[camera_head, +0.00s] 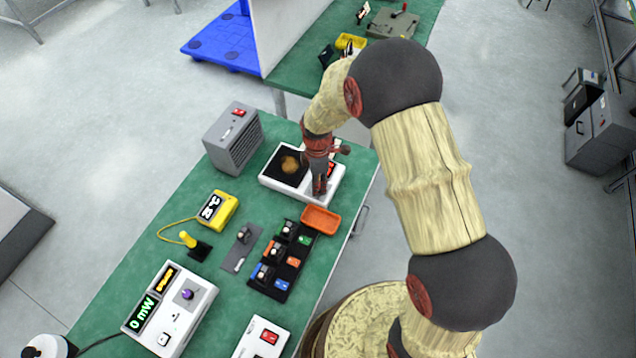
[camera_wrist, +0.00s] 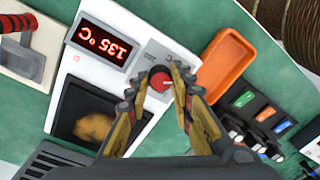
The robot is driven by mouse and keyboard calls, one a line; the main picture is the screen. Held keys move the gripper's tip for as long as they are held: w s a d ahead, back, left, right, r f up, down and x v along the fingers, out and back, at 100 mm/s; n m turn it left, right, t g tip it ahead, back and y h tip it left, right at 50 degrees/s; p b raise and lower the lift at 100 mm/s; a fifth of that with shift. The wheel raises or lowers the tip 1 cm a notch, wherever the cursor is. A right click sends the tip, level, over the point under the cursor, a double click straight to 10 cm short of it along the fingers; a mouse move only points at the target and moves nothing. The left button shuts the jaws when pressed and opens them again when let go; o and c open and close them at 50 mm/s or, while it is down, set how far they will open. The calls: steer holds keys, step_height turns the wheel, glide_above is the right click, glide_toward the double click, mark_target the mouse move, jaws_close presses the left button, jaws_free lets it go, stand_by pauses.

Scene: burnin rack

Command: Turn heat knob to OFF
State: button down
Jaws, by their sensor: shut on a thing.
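The hot plate (camera_head: 331,187) is a white box on the green bench, with a dark heating surface (camera_head: 288,164) that has a brown patch. In the wrist view its red display (camera_wrist: 103,45) reads 135 °C, upside down. The red heat knob (camera_wrist: 161,81) sits on a grey panel beside the display. My gripper (camera_wrist: 161,88) is over the panel with its fingertips on both sides of the knob, shut on it. In the head view my gripper (camera_head: 319,186) is at the right end of the hot plate and hides the knob.
An orange tray (camera_head: 321,220) lies close to the hot plate, with a rack of colored modules (camera_head: 283,256) beyond it. A grey heater box (camera_head: 233,138) stands behind left. A yellow meter (camera_head: 217,209) and a white power meter (camera_head: 171,308) stand farther left.

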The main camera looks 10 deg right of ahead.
steer(key=c, duration=1.5)
jaws_free()
steer(key=shift+c, duration=0.2)
step_height(320, 180, up, 12)
steer(key=shift+w, duration=0.3)
